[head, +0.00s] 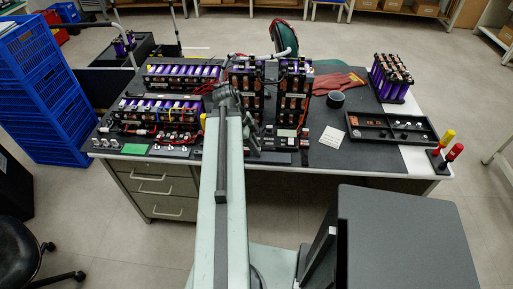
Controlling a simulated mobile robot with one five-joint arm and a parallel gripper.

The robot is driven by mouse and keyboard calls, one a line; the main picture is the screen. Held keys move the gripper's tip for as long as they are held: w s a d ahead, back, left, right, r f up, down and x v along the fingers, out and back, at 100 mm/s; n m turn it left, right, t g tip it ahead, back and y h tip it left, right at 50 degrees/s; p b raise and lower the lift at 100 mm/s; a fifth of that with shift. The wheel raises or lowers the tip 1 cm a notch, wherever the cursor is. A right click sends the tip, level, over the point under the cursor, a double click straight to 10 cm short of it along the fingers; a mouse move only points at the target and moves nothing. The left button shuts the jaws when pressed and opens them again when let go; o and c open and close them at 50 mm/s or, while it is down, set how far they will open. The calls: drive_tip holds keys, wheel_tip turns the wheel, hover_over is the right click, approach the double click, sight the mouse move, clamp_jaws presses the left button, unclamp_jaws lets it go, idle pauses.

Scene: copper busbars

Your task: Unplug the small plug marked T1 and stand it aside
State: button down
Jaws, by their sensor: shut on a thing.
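My light green arm reaches from the bottom of the head view to the battery packs on the desk. I cannot read any T1 mark, and the small plug cannot be told apart from the dark parts around the packs. My arm hides part of the desk front and of the packs.
Purple-celled packs (168,112) with red wires stand at left. The desk top (330,165) is bare at front right.

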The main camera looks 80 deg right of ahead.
idle(0.4)
drive_tip(key=c, duration=1.3)
unclamp_jaws()
drive_tip(key=shift+o, duration=0.2)
wheel_tip(320, 180, up, 6)
drive_tip(key=p, duration=0.6)
drive_tip(key=shift+w, duration=0.1)
